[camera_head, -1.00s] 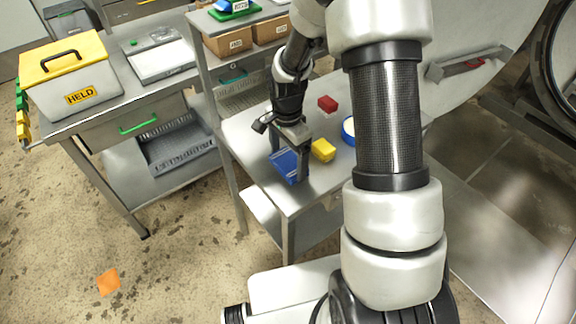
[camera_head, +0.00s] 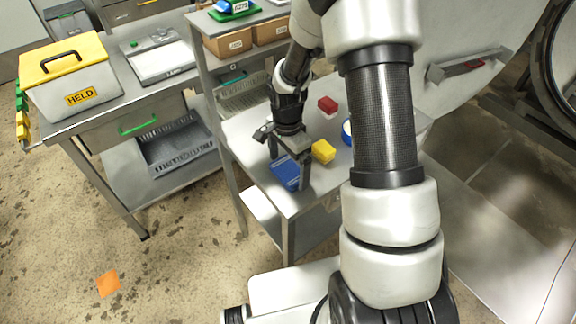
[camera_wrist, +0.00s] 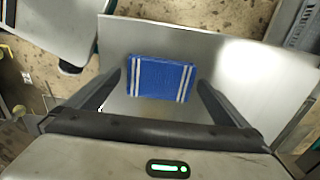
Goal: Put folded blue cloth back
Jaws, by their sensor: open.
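The folded blue cloth (camera_head: 285,171) lies flat near the front left corner of the grey metal table (camera_head: 322,190). In the wrist view the cloth (camera_wrist: 160,77) is a blue rectangle with white stripes near both short ends. My gripper (camera_head: 289,172) points down over the cloth with its jaws open. In the wrist view its two fingers (camera_wrist: 160,88) stand apart on the left and right of the cloth, with gaps on both sides. The fingers hide part of the cloth in the head view.
A yellow block (camera_head: 323,151) sits close to the right of my gripper, and a red block (camera_head: 328,106) behind it. A blue-rimmed round item (camera_head: 347,131) is partly hidden by my arm. A shelf with cardboard boxes (camera_head: 229,43) stands behind. A yellow-lidded HELD box (camera_head: 68,80) is left.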

